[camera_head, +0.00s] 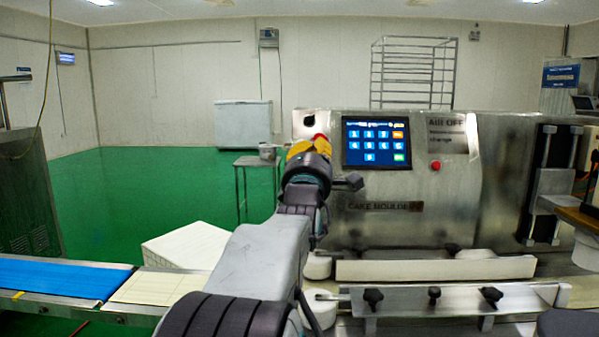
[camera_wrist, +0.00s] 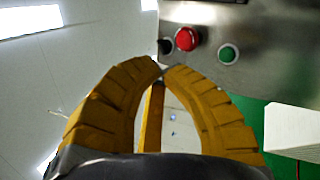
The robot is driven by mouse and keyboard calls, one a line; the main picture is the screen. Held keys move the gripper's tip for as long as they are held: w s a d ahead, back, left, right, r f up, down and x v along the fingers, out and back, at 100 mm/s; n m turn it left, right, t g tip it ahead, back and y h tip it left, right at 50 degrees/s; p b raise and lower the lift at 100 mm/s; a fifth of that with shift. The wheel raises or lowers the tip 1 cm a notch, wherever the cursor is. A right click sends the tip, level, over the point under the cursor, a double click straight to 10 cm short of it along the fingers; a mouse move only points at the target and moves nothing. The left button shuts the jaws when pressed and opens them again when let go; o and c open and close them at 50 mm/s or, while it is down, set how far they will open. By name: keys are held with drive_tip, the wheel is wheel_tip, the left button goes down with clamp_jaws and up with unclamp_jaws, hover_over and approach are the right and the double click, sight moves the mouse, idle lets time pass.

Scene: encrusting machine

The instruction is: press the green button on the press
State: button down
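The press (camera_head: 390,190) is a steel machine with a blue touchscreen, labelled as a cake moulder. In the wrist view its green button (camera_wrist: 228,54) has a pale ring and sits to the right of a red button (camera_wrist: 187,39). In the head view the red button (camera_head: 319,137) peeks out just above my gripper (camera_head: 310,148); the green button is hidden there. My gripper's yellow fingers also show in the wrist view (camera_wrist: 163,68). Their tips come together with nothing between them. In that view the tips are below and left of the green button, with no contact visible.
A black knob (camera_head: 309,119) is above the red button. Another red button (camera_head: 436,166) is right of the touchscreen (camera_head: 376,143). A blue conveyor (camera_head: 65,278) and a white box (camera_head: 187,246) are at left. Guide rails (camera_head: 435,269) run along the press front.

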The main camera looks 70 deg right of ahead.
idle(0.4)
drive_tip(key=w+d+f, duration=0.2)
drive_tip(key=d+f, duration=0.2)
drive_tip(key=d, duration=0.3)
drive_tip(key=shift+w+d+p, duration=0.2)
drive_tip(key=shift+d+p, duration=0.05)
drive_tip(key=shift+p, duration=0.15)
drive_tip(key=c, duration=1.9)
unclamp_jaws()
clamp_jaws()
